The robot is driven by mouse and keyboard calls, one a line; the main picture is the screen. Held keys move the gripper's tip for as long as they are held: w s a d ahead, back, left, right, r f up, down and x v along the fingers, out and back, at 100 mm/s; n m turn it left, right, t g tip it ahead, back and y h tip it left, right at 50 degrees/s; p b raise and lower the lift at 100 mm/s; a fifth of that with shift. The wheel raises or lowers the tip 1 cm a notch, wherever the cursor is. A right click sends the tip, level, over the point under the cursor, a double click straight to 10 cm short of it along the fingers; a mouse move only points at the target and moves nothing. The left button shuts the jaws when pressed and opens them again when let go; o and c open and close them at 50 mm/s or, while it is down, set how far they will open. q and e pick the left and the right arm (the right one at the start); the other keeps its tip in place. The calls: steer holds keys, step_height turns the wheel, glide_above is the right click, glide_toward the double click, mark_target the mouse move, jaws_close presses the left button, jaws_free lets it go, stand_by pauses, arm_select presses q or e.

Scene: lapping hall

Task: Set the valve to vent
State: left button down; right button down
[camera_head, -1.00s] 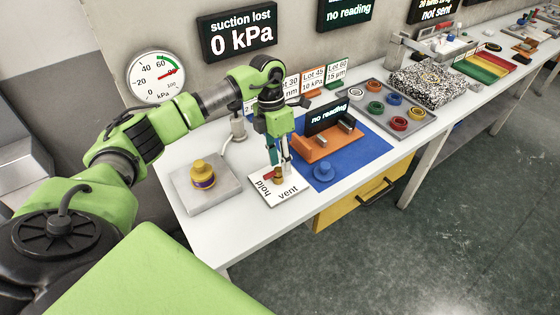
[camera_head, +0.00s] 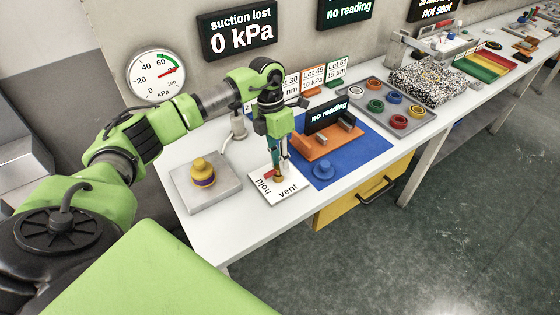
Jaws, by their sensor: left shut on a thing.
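The valve (camera_head: 269,174) has a small red handle and a brass body on a white plate (camera_head: 287,198). The plate is marked "hold" at its left and "vent" at its front right. My left gripper (camera_head: 277,175) points down over the plate and is shut on the valve's handle, whose red end shows just left of the fingers. The fingers hide part of the valve, so its exact angle is hard to tell. My right gripper is not in view.
The wall display (camera_head: 237,29) reads "suction lost 0 kPa".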

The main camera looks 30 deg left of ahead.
arm_select(q)
steer(key=n, duration=0.3)
steer(key=n+t, duration=0.1)
steer(key=n, duration=0.1)
steer(key=shift+a+p, duration=0.25)
steer(key=shift+p, duration=0.15)
steer(key=n, duration=0.4)
steer(key=shift+s+a+r+t+p, duration=0.1)
steer(key=shift+s+a+t+p, duration=0.05)
steer(key=shift+t+p, duration=0.2)
steer(key=n+t, duration=0.1)
steer(key=n, duration=0.3)
steer(key=shift+s+a, duration=0.1)
steer(key=shift+s+n+y, duration=0.2)
steer(key=shift+n+y, duration=0.4)
steer(key=shift+n, duration=1.5)
steer(key=c, duration=1.9)
jaws_free()
steer(key=shift+s, duration=0.1)
